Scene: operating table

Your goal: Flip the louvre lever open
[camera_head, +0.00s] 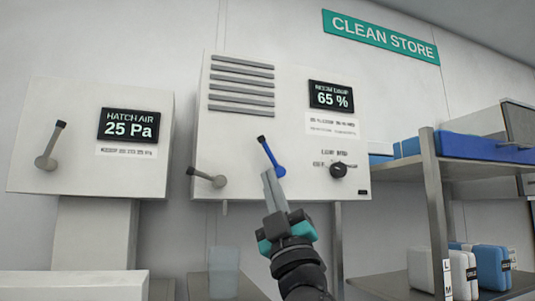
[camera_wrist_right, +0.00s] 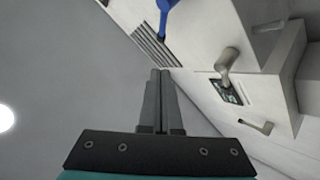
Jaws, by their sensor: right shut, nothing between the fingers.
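The middle white wall box (camera_head: 215,130) carries dark louvre slats (camera_head: 241,85). Low on its front is a blue lever (camera_head: 270,157) with a black tip, leaning up and to the left. A short grey lever (camera_head: 206,177) with a dark tip points left at the box's lower left. Which of these is the louvre lever is not labelled legibly. My right gripper (camera_head: 268,175) is shut and empty, fingertips just below and beside the blue lever; contact cannot be told. In the wrist view, the shut fingers (camera_wrist_right: 160,72) are below the blue lever (camera_wrist_right: 166,8). My left gripper is not in view.
A left box with a 25 Pa display (camera_head: 129,124) has its own grey lever (camera_head: 50,146). A black knob (camera_head: 338,170) sits right of the blue lever. A metal shelf (camera_head: 432,190) with containers stands at the right. A translucent container (camera_head: 224,270) stands below.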

